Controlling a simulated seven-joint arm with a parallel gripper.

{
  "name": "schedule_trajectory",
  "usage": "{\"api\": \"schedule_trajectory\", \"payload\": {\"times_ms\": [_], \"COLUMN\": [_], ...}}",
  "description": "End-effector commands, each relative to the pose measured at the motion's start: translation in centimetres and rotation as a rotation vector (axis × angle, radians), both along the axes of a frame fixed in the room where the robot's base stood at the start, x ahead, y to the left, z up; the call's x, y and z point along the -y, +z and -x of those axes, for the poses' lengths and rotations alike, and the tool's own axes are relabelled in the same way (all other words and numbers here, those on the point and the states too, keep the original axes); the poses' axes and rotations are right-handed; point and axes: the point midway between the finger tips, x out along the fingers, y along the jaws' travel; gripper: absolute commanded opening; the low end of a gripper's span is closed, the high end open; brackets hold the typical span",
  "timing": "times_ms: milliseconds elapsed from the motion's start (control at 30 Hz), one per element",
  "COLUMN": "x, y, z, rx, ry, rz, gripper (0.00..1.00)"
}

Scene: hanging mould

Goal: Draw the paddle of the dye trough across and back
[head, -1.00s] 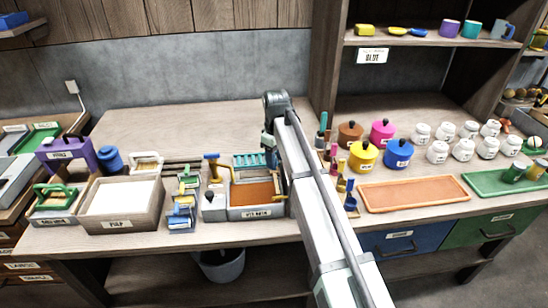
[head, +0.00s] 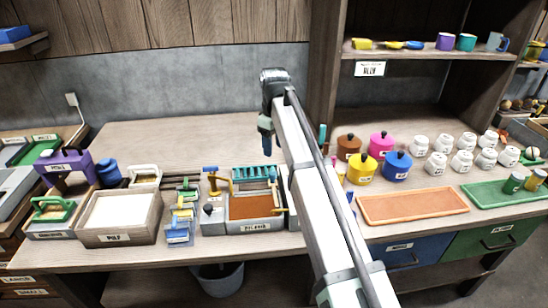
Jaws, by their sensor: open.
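The dye trough (head: 254,226) is a grey box with orange-brown contents, standing on the bench at the centre. A small yellow piece also shows at the trough's right edge beside my arm. My gripper (head: 267,151) points down above the bench behind the trough, apart from it. Its jaws are open and hold nothing visible. My arm hides the area right of the trough.
A teal rack (head: 256,173) stands at the trough's back. A tray of white pulp (head: 119,231) and a small tool stand (head: 180,229) are to the left. Coloured pots, white jars and an orange tray (head: 413,205) are to the right. The bench behind is clear.

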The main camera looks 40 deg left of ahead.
Motion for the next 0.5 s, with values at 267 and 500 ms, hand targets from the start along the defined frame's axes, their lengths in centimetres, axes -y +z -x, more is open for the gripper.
{"api": "schedule_trajectory", "payload": {"times_ms": [267, 500], "x": [0.0, 0.0], "y": [3.0, 3.5], "z": [0.0, 0.0], "rx": [0.001, 0.000], "ry": [0.000, 0.000], "rz": [0.000, 0.001], "gripper": [0.55, 0.55]}}
